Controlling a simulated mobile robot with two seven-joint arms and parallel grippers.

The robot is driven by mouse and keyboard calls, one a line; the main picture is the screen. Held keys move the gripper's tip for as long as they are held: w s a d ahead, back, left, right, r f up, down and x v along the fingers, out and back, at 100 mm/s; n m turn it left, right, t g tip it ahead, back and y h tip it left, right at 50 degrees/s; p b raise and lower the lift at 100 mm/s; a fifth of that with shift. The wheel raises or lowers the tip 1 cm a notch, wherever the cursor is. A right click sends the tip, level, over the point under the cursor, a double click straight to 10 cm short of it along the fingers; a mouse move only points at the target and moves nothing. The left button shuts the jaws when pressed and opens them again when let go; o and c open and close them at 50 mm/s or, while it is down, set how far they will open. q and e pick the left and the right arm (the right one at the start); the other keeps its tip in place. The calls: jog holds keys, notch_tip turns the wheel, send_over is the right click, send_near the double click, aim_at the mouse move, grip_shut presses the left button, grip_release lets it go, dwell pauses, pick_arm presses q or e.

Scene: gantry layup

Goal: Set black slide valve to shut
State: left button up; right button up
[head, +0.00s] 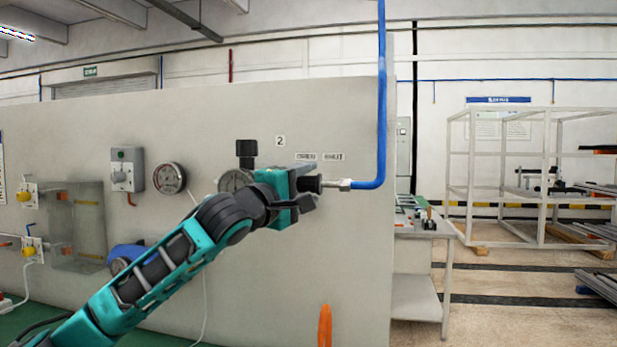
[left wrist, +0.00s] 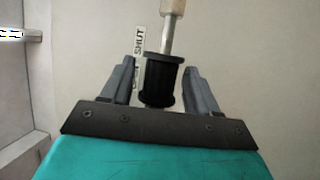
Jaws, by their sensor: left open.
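The black slide valve (head: 311,184) is a ribbed black sleeve on a metal rod that runs right to a blue pipe. In the left wrist view the sleeve (left wrist: 162,82) stands between my fingers, beside the partly hidden OPEN label; the SHUT label (left wrist: 140,40) is farther along the rod. In the head view the OPEN label (head: 306,156) and SHUT label (head: 333,156) are on the panel above it. My left gripper (head: 305,190) is open, one finger on each side of the sleeve; I cannot tell whether either touches. My right gripper is not in view.
The grey panel (head: 300,260) stands close behind. The blue pipe (head: 382,90) rises on the right. A bench (head: 420,236) stands beyond the panel's right edge.

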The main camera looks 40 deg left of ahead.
pick_arm(q)
jog(key=shift+w, duration=0.5)
grip_shut()
dwell(0.3)
